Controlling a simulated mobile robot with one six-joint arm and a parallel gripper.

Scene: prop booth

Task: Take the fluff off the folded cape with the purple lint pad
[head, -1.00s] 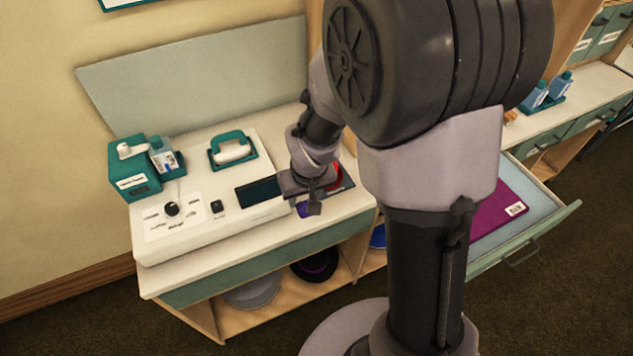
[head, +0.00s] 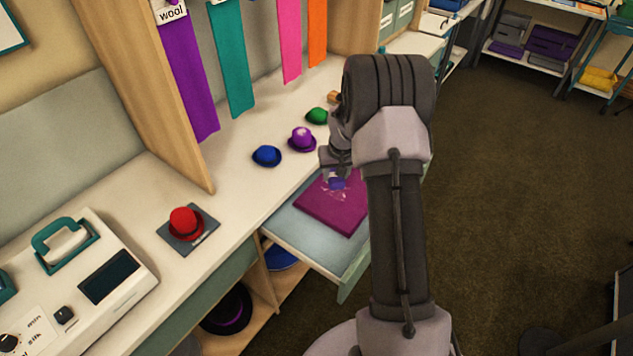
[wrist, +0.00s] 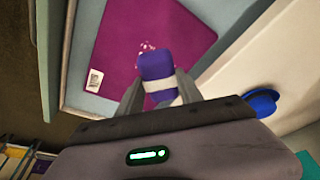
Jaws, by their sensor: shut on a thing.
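The folded cape (head: 345,215) is a flat magenta square lying in an open drawer. It also shows in the wrist view (wrist: 120,35), with a white label (wrist: 95,80) near one corner. Pale fluff (wrist: 147,46) lies on the cape beside the pad, and light specks show in the head view (head: 332,194). My gripper (head: 335,172) is over the cape's far part, shut on the purple lint pad (wrist: 155,66), which has a white band. The pad partly hides the cape; I cannot tell whether it touches it.
The pale drawer (head: 290,222) has raised edges around the cape. On the counter beyond stand a blue hat (head: 267,155), a purple hat (head: 302,139) and a green hat (head: 316,116). A red hat (head: 186,222) sits on a grey plate, left. Brown floor (head: 500,210) is free at right.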

